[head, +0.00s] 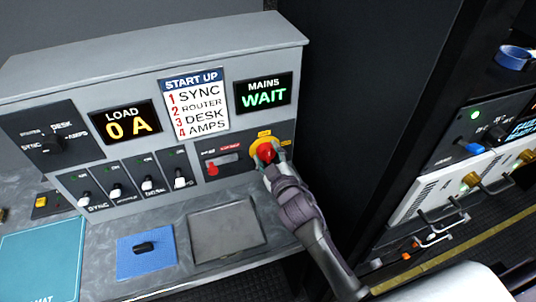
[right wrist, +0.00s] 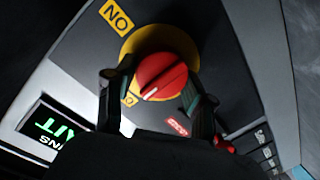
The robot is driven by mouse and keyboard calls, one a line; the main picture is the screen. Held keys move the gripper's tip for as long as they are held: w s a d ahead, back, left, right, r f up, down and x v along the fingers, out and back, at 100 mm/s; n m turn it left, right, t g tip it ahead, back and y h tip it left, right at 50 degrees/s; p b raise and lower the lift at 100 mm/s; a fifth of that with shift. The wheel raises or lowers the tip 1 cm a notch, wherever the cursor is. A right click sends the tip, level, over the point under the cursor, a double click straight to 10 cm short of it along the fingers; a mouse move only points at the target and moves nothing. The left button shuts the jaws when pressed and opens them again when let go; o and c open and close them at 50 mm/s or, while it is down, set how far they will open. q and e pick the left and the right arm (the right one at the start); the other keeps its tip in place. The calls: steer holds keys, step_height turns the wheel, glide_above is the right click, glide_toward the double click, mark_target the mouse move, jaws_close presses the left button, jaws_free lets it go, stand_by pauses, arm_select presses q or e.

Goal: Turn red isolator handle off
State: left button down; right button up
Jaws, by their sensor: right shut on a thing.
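The red isolator handle (head: 266,151) is a round red knob on a yellow disc at the right end of the grey console. In the right wrist view the handle (right wrist: 165,72) shows a raised bar with a white mark towards its lower left end. A yellow ON label (right wrist: 117,16) lies up and left of it. Another yellow label (right wrist: 129,98), partly hidden by a finger, lies at lower left, near the white mark. My right gripper (right wrist: 152,95) is shut on the handle, one finger on each side. My left gripper is not in view.
The load display (head: 126,124) reads 0 A and the mains display (head: 263,93) reads WAIT. A small red switch (head: 222,161) sits just left of the handle. Several white-tipped switches line the console. A dark rack (head: 385,100) stands close on the right.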

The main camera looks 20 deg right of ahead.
steer(key=o, duration=1.2)
steer(key=shift+s, duration=0.1)
steer(key=s, duration=0.4)
steer(key=s+r, duration=0.1)
steer(key=s, duration=0.6)
steer(key=shift+s+d+r, duration=0.2)
steer(key=shift+s, duration=0.15)
